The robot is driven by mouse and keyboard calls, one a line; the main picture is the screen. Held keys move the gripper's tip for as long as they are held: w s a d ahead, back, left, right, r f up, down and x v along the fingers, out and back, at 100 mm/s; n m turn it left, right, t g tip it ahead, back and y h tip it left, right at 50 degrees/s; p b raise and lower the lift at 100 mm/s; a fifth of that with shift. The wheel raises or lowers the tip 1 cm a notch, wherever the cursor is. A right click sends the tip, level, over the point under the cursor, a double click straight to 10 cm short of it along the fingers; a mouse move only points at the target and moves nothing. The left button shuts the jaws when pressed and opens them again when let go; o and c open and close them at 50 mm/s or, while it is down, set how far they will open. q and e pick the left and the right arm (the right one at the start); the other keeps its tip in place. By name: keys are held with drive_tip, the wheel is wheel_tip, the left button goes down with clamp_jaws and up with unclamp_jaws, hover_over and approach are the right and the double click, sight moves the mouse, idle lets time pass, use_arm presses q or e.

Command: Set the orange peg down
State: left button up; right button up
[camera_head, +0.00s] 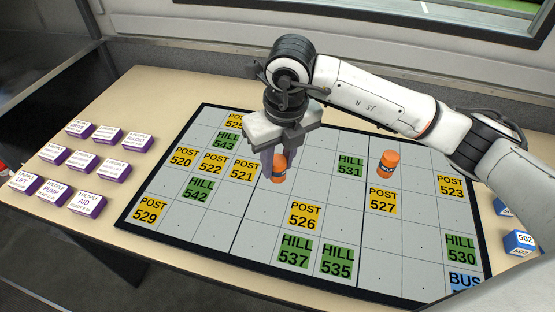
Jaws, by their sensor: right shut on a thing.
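An orange peg (279,169) with a dark label is between the fingers of my right gripper (274,166), which is shut on it. The gripper points down over the gridded board (330,213), just right of the yellow POST 521 square (243,169). I cannot tell whether the peg's base touches the board. A second orange peg (388,163) with a dark label stands upright on the board to the right, above the yellow POST 527 square (382,201). My left gripper is not in view.
Several white and purple boxes (82,157) stand in rows on the table left of the board. Blue boxes (519,243) stand at the right edge. Green HILL 531 (350,166) and yellow POST 526 (304,215) squares lie nearby. Several grey cells around the gripper are bare.

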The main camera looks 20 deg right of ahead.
sight(282, 166)
drive_tip(key=o, duration=1.2)
drive_tip(key=shift+c, duration=0.2)
wheel_tip(282, 166, up, 12)
drive_tip(key=s, duration=0.1)
drive_tip(key=shift+s+d, duration=0.2)
drive_tip(key=shift+s, duration=0.2)
